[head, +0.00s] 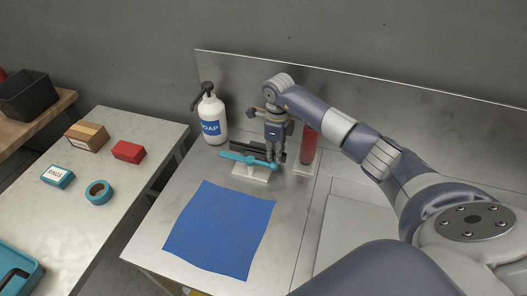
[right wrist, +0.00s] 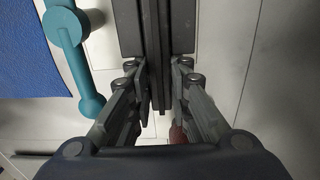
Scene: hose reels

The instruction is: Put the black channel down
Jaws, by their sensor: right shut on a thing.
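The black channel (head: 241,146) is a long dark bar behind a teal bar on a white base (head: 247,160). In the right wrist view the channel (right wrist: 155,28) runs up from between the fingers. My right gripper (head: 277,160) points down and is shut on the channel near one end; its fingers (right wrist: 160,88) lie on both sides of it. The gripper hides part of the channel in the head view. I cannot tell whether the channel touches the counter or hangs just above it. My left gripper is not in view.
A red cylinder (head: 309,146) stands close right of the gripper. A soap bottle (head: 211,117) stands at the back left. A blue cloth (head: 220,230) lies in front on the metal counter. A side table (head: 120,180) holds boxes and tape. A metal wall (head: 400,105) rises behind.

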